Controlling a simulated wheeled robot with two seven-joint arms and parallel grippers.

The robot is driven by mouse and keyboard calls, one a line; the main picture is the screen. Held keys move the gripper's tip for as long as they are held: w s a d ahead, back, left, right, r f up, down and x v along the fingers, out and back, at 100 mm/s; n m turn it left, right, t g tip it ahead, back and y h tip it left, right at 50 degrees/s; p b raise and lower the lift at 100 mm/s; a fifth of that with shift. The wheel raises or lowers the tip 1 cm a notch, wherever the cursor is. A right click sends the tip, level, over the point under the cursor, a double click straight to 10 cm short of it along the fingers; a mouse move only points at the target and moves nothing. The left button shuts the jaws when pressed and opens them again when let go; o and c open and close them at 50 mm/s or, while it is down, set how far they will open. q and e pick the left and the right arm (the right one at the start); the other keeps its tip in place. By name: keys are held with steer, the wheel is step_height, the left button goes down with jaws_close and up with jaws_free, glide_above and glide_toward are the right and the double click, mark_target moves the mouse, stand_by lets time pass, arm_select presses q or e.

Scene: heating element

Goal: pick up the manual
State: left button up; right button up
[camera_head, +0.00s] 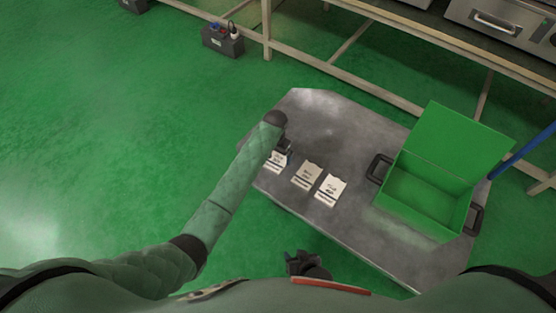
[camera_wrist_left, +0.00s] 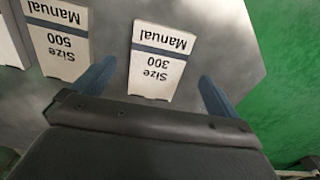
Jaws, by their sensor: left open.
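Three white manuals lie in a row on the grey table. The left one (camera_head: 278,164) is partly hidden by my left gripper (camera_head: 283,148), which is above it. In the left wrist view this manual reads "Size 300 Manual" (camera_wrist_left: 160,62) and lies flat between the blue fingers of my open, empty left gripper (camera_wrist_left: 157,78). The middle manual (camera_head: 306,175) reads "Size 500 Manual" (camera_wrist_left: 57,42). The right manual (camera_head: 330,189) shows only an edge in the left wrist view (camera_wrist_left: 9,45). My right gripper (camera_head: 305,264) is low in the head view, off the table's near edge.
An open green box (camera_head: 430,195) with its lid raised stands on the right of the grey table (camera_head: 350,130), with dark handles. A wooden-framed bench (camera_head: 400,30) with metal units is behind. The table's far left part is clear.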

mark_target(276, 162)
arm_select(q)
steer(key=f, duration=0.4)
steer(key=shift+s, duration=0.2)
steer(key=shift+r, duration=0.1)
steer(key=c, duration=1.1)
